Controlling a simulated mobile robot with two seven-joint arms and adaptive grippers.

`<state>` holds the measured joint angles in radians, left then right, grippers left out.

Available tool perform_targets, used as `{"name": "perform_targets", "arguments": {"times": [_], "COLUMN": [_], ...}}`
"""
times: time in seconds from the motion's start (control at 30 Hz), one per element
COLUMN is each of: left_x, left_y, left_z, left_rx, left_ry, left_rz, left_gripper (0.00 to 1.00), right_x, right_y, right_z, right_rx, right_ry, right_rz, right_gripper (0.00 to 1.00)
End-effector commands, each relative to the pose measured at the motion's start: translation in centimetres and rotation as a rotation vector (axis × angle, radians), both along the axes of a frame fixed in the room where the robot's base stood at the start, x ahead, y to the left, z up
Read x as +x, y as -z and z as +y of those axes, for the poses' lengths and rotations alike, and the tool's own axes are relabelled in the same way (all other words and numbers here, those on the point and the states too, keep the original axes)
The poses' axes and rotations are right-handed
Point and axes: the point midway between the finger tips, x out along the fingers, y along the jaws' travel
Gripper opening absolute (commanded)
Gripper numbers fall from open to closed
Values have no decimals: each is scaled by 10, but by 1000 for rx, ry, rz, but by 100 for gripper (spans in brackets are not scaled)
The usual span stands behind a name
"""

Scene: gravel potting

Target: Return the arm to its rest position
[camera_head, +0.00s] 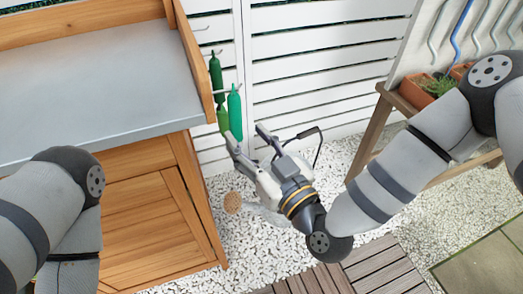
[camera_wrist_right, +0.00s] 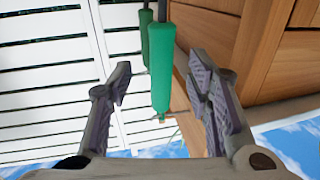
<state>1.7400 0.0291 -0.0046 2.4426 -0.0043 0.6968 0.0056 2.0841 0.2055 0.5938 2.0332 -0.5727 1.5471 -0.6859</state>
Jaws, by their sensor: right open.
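My right arm comes in from the right, and its gripper (camera_head: 247,136) is open beside the potting bench. Several green-handled objects hang by the bench's right side: a bright green one (camera_head: 235,112), a dark green one (camera_head: 215,74) and a lighter green one (camera_head: 223,121). In the right wrist view the bright green one (camera_wrist_right: 161,62) shows between the open fingers, with no finger visibly touching it. A second green one (camera_wrist_right: 145,35) is partly hidden behind it. My left arm shows at the left edge of the head view; its gripper is out of view.
The wooden potting bench with a grey top (camera_head: 95,85) stands at left. A white slatted fence (camera_head: 320,60) is behind. A wooden shelf at right holds terracotta planters (camera_head: 415,92), with hoses hanging above. White gravel (camera_head: 250,255) and brown decking (camera_head: 370,265) cover the ground.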

Motion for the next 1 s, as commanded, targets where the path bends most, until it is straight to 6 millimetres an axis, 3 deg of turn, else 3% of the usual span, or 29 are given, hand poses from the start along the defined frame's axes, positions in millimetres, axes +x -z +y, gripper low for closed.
{"name": "perform_targets", "arguments": {"times": [0.1, 0.3, 0.53, 0.6, 0.67, 0.77, 0.83, 0.9, 1.0], "left_x": [0, 0, 0, 2, 8, 23, 35, 46, 61], "left_y": [0, 0, 0, -4, -10, -29, -42, -55, -70], "left_z": [0, 0, 0, 0, 0, 0, 0, -1, -1], "left_rx": [0, 0, 0, -1, 0, -1, -1, -1, -1], "left_ry": [0, 0, 0, 0, -1, -3, -4, -6, -7], "left_rz": [0, 0, 0, -8, -24, -71, -110, -149, -200], "left_gripper": [0, 0, 0, 0, 0, 0, 0, 0, 0], "right_x": [-29, -65, -75, -81, -95, -148, -199, -254, -324], "right_y": [2, 3, 2, 11, 32, 88, 124, 147, 156], "right_z": [-17, -38, -44, -43, -42, -54, -80, -114, -164], "right_rx": [-1, 0, -1, -17, -54, -156, -232, -301, -379], "right_ry": [0, 0, 0, -16, -50, -100, -85, -27, 111], "right_rz": [5, 2, 2, 50, 168, 516, 802, 1073, 1389], "right_gripper": [46, 46, 46, 46, 46, 46, 46, 46, 46]}}
